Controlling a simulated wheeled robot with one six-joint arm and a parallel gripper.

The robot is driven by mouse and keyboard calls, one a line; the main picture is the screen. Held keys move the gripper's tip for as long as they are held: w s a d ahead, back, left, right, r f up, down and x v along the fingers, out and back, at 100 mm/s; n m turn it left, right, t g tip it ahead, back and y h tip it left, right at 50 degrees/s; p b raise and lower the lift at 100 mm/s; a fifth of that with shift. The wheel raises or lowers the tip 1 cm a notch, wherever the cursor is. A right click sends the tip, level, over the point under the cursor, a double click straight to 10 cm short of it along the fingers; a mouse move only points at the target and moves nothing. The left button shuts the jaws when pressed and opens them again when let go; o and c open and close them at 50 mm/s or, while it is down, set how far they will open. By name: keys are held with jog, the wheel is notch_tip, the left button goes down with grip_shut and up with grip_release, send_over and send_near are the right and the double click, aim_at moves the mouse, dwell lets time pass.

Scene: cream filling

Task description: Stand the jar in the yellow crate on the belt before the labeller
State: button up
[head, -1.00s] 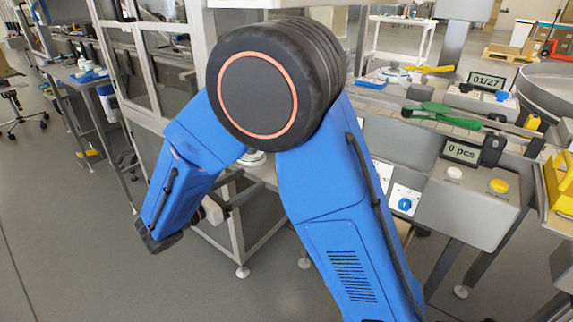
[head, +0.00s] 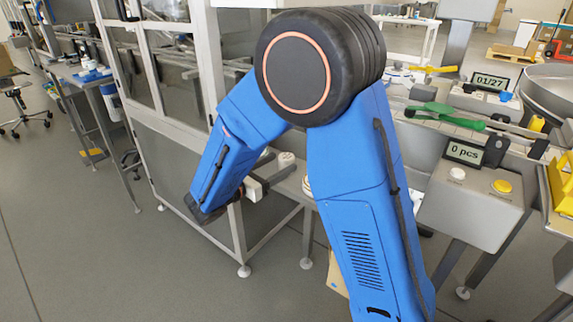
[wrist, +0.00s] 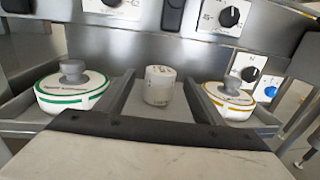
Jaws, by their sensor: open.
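The yellow crate (head: 562,184) is cut by the right edge of the head view; no jar can be made out in it. My gripper (head: 203,210) is at the dark lower end of my blue arm, left of centre in the head view and well away from the crate. It is open, and I see nothing held, though its fingertips cannot be made out. A broad pale block with a dark edge fills the bottom of the wrist view. The belt spot before the labeller cannot be picked out.
The wrist view shows a small white cup (wrist: 159,86) between a green-banded lidded pot (wrist: 72,90) and an orange-banded one (wrist: 229,101) on a metal shelf. A green scoop (head: 446,115) lies on the counter near the "0 pcs" display (head: 464,152). Open floor lies at left.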

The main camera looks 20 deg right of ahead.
aim_at(281, 163)
jog(key=shift+x, duration=2)
jog(key=c, duration=1.3)
